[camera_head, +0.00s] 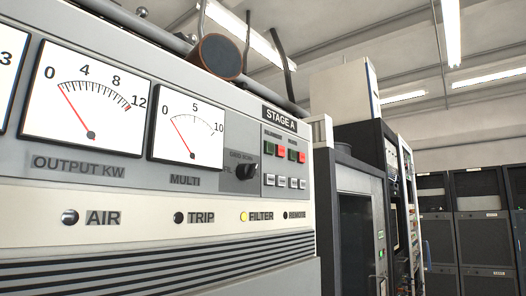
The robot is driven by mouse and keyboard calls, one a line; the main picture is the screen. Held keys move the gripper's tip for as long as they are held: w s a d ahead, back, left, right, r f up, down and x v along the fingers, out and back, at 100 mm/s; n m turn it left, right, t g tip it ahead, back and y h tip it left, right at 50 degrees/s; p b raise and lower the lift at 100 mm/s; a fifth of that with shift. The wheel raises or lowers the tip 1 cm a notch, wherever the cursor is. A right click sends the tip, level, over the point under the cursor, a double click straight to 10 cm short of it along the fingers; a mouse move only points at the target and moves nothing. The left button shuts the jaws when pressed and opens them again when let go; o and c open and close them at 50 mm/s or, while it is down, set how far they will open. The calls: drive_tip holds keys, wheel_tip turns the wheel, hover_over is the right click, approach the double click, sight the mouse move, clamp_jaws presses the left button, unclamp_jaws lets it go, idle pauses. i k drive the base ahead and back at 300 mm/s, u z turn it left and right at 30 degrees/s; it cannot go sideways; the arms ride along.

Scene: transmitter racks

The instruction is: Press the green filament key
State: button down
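The stage A panel (226,150) fills the left and middle of the head view, seen at a slant. Near its right end, under the "STAGE A" plate (279,119), is a row of small keys in two pairs. The left pair has a dark green key (268,145) and a red key (281,151). The right pair has another dark green key (292,154) and a red key (301,157). The small labels above the pairs are too small to read surely, so I cannot confirm which green key is the filament one. My gripper is not in view.
A black rotary knob (246,172) sits left of the keys, and several pale keys (280,182) sit below. Two dial meters and a lamp row, with the FILTER lamp (243,216) yellow, are also here. More racks (362,225) stand to the right.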

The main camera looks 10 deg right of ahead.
sight(270, 146)
drive_tip(key=u, duration=0.25)
drive_tip(key=k, duration=0.7)
drive_tip(key=z, duration=1)
drive_tip(key=i, duration=0.5)
